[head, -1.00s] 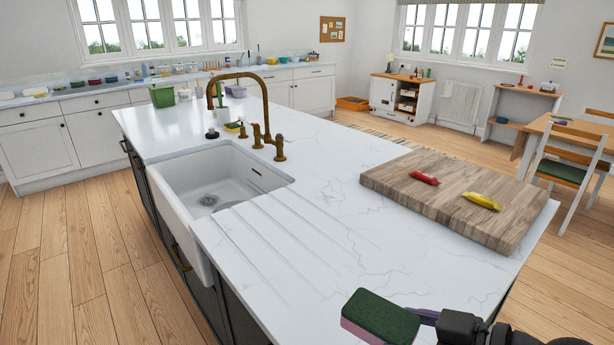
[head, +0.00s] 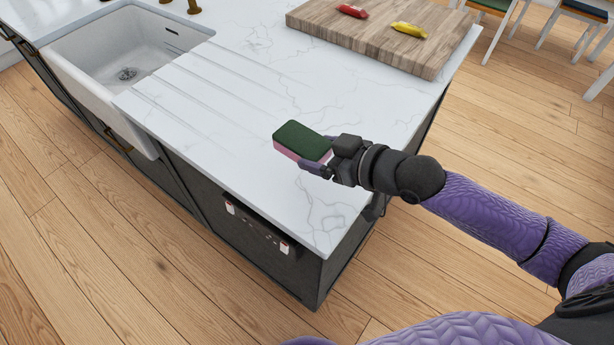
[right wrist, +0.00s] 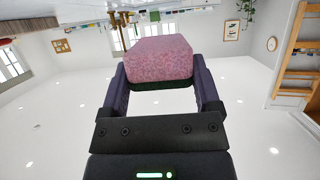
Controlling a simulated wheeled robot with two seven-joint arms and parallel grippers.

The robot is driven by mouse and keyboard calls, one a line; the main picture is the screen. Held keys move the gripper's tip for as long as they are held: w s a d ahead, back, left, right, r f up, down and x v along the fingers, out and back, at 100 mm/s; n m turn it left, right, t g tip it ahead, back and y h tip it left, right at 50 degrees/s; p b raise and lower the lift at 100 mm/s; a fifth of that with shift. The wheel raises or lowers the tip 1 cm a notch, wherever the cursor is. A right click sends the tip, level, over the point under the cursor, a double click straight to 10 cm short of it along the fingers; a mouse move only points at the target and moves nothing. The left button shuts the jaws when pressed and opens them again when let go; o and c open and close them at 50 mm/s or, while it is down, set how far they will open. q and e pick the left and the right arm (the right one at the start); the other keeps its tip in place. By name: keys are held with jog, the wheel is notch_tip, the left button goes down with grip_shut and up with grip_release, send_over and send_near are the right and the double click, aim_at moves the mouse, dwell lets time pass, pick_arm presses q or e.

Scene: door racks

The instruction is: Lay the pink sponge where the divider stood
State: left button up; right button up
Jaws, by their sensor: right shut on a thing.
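The pink sponge (head: 301,142) has a dark green side facing up and a pink side below in the head view. My right gripper (head: 318,155) is shut on it and holds it near the front right end of the white marble counter (head: 235,125). In the right wrist view the sponge (right wrist: 158,58) sits between the two fingers of the right gripper (right wrist: 157,78), its pink side towards the camera and a dark green edge below. I cannot recognise the place where the divider stood. My left gripper is not in view.
A dark fitting with red-and-white ends (head: 258,228) sits on the island's dark front. A wooden board (head: 372,38) with a red item (head: 352,11) and a yellow item (head: 409,30) lies at the back right. The sink (head: 125,60) is at the left. Wood floor in front is clear.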

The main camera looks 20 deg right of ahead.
aim_at(320, 190)
notch_tip(320, 190, down, 8)
jog(key=shift+r+b, duration=0.1)
jog(key=shift+b, duration=1.1)
jog(key=shift+f, duration=0.25)
jog(key=shift+f, duration=0.15)
jog(key=o, duration=1)
